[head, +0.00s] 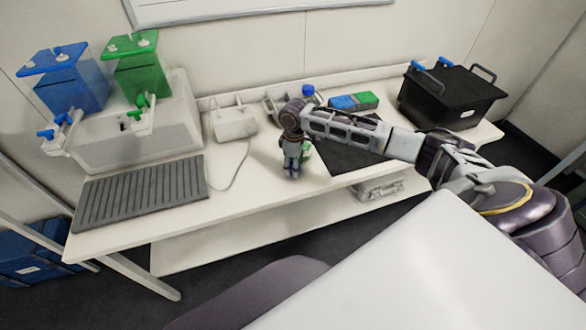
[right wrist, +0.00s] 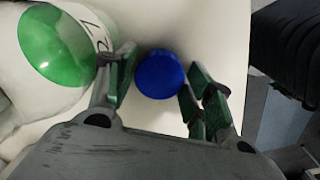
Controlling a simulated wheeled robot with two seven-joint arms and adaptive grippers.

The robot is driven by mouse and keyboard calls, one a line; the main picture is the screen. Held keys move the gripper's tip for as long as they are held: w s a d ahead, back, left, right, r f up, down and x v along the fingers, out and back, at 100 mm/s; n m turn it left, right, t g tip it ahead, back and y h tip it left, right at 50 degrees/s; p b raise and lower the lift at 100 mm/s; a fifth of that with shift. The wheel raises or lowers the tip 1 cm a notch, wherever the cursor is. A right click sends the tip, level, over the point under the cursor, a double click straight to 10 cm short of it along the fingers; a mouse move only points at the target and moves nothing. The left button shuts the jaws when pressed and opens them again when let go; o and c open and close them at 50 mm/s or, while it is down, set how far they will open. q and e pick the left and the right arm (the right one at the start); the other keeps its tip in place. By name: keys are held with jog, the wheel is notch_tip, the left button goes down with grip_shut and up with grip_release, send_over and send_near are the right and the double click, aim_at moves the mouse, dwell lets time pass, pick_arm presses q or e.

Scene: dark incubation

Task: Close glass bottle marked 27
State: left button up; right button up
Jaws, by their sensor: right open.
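My right gripper (head: 292,172) points down at the table's front middle. In the right wrist view its fingers are open, one on each side of a round blue cap (right wrist: 160,74). I cannot tell whether either finger touches the cap. A clear glass bottle with green liquid (right wrist: 55,45) stands beside the left finger, with a partly visible dark marking, perhaps 27. In the head view the bottle (head: 307,152) is mostly hidden behind my gripper. My left gripper is not in view.
A blue-capped bottle (head: 308,90) stands at the back near a white rack. Blue and green boxes (head: 353,102), a black crate (head: 452,97), a dark mat (head: 350,150) and a ribbed grey mat (head: 140,195) are on the table (head: 225,205). Blue and green tanks stand left.

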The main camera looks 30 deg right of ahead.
jog(key=shift+f, duration=0.35)
jog(key=shift+c, duration=0.2)
jog(key=c, duration=0.4)
jog(key=shift+r, duration=5.05)
